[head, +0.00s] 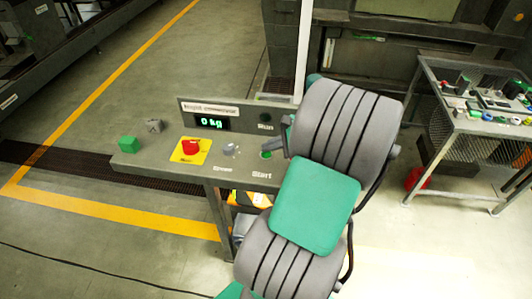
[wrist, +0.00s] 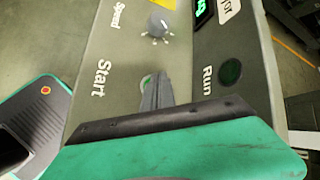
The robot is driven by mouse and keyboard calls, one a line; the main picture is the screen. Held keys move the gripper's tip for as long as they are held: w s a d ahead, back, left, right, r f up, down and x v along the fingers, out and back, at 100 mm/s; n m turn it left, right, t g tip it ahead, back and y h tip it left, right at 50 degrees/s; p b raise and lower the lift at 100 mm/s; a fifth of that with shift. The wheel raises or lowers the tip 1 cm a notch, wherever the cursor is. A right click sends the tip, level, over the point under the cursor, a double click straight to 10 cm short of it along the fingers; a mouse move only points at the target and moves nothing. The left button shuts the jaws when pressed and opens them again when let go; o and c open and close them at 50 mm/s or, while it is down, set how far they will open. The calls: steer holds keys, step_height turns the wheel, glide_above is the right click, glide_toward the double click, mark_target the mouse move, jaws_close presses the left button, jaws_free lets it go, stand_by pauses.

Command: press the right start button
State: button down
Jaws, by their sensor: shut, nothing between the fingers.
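The control panel (head: 225,165) of the right conveyor stands in the middle of the head view. Its green start button (head: 265,154) sits behind the word "Start" at the panel's right end. In the wrist view, only a pale rim and a sliver of green of the start button (wrist: 146,82) show beside my fingers. My gripper (head: 272,147) is shut and empty, its fingertips close over the button. The fingers also show in the wrist view (wrist: 158,88) and hide most of the button. I cannot tell whether they touch it.
A red emergency button on a yellow plate (head: 190,150) and a grey speed knob (head: 230,150) lie to the left. A dark "Run" lamp (wrist: 230,71) and a "0 kg" display (head: 211,122) are on the upright panel.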

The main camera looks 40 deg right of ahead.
mark_target(269, 155)
steer(key=shift+f, duration=0.55)
stand_by(0.8)
steer(key=shift+r+p, duration=0.95)
steer(key=shift+p, duration=0.2)
step_height(269, 155, up, 5)
steer(key=p, duration=0.5)
steer(key=shift+p, duration=0.35)
